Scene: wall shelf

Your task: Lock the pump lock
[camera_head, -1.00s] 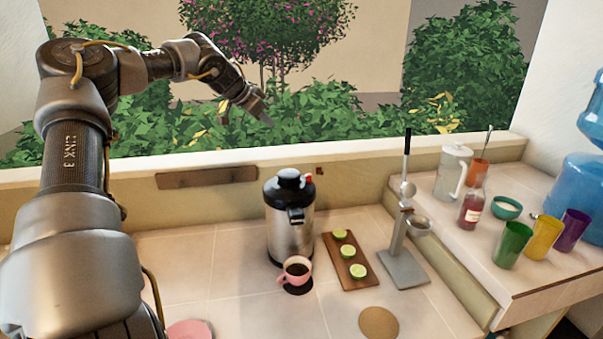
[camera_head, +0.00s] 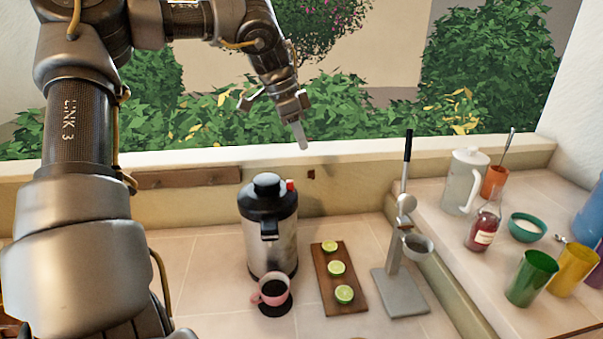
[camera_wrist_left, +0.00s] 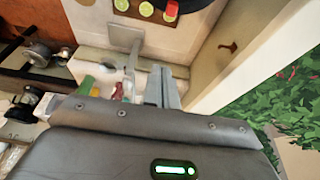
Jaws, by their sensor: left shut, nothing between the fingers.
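The pump pot (camera_head: 271,243) is a steel dispenser with a black top, standing upright on the tiled counter. A small red part, which looks like the pump lock (camera_head: 290,185), sits at the right of the black top. A red piece (camera_wrist_left: 171,10) at the top edge of the left wrist view seems to be the same part. My left gripper (camera_head: 301,138) points down, above and slightly right of the pot, apart from it. Its fingers (camera_wrist_left: 160,88) are shut and empty. The right gripper is not in view.
A pink cup (camera_head: 257,297) of dark drink stands before the pot. A board (camera_head: 328,262) with lime halves and a metal press (camera_head: 392,270) stand to the right. Cups, a bottle and a pitcher (camera_head: 457,180) fill the right shelf. The space above the pot is clear.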

